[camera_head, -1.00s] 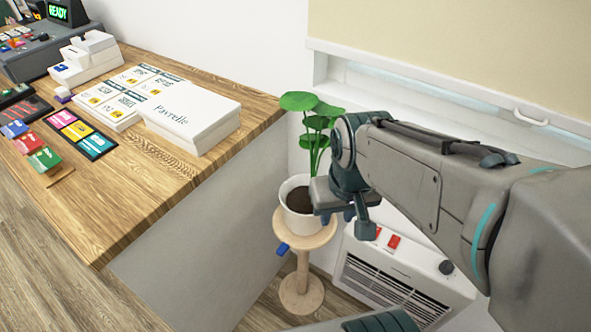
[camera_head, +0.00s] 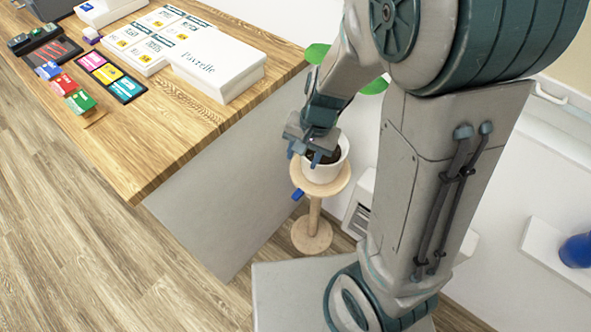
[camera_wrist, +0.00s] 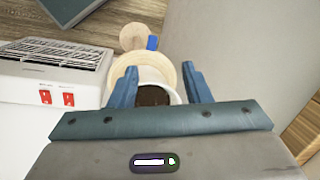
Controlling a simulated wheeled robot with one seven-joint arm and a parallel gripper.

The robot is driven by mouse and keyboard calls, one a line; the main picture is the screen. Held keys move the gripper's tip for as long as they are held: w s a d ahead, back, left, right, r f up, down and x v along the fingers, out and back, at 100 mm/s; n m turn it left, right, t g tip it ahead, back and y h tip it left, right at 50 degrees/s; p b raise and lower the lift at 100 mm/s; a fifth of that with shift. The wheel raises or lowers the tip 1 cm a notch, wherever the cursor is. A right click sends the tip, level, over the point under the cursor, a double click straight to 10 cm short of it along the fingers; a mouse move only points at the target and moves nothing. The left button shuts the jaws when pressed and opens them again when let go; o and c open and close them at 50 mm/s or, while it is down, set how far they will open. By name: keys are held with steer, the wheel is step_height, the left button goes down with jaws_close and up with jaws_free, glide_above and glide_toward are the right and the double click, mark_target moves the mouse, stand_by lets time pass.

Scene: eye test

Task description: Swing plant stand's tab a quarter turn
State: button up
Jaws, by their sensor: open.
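The plant stand (camera_head: 343,182) is pale wood with a round top, a post and a round foot. It stands between the counter's side and a white heater. Its blue tab (camera_head: 298,194) sticks out under the top's left edge; it also shows in the wrist view (camera_wrist: 152,43), beyond the pot. A white pot (camera_head: 325,172) with dark soil stands upright on the top, its green leaves (camera_head: 374,86) partly hidden by my arm. My gripper (camera_head: 302,158) is open and empty, its fingers above the pot's near side, apart from the tab. The wrist view shows the pot between the fingers (camera_wrist: 157,80).
The wooden counter (camera_head: 150,150) with a white box (camera_head: 215,70) and coloured cards is at left. The white heater (camera_head: 359,207) is right of the stand, partly behind my arm. A blue round object (camera_head: 577,250) is at far right. Floor at lower left is clear.

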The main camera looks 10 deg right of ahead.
mark_target(296, 195)
steer(key=w+f+m, duration=0.1)
steer(key=f, duration=0.6)
steer(key=a+f+m+h, duration=0.1)
steer(key=f, duration=0.7)
steer(key=w+f+m+h+b, duration=0.1)
steer(key=f+m, duration=0.1)
steer(key=f, duration=0.5)
steer(key=shift+w+a+f, duration=0.15)
steer(key=shift+w+f, duration=0.2)
steer(key=shift+c, duration=0.3)
jaws_close()
